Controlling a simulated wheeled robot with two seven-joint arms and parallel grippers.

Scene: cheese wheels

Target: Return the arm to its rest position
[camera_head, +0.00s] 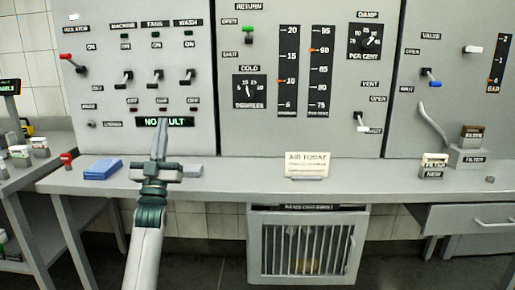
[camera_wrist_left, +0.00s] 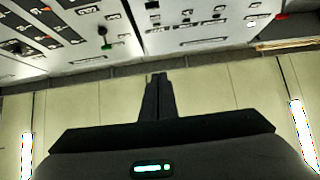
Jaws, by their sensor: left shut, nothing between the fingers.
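My left arm comes up from the bottom of the head view. Its gripper (camera_head: 160,138) points up and away, in front of the control panel near the lit "NO FAULT" display (camera_head: 166,122). In the left wrist view the two fingers (camera_wrist_left: 158,95) are together with nothing between them. They are set against the tiled wall, and the panel appears above them. I cannot tell whether the fingertips touch the panel. My right gripper is not in view.
A grey counter (camera_head: 240,178) runs below the panel of levers and gauges (camera_head: 300,70). On it are a blue block (camera_head: 102,169), an "AIR TODAY" card (camera_head: 307,164) and a filter box (camera_head: 434,165). A barred cabinet (camera_head: 306,247) is below. The counter's middle is mostly clear.

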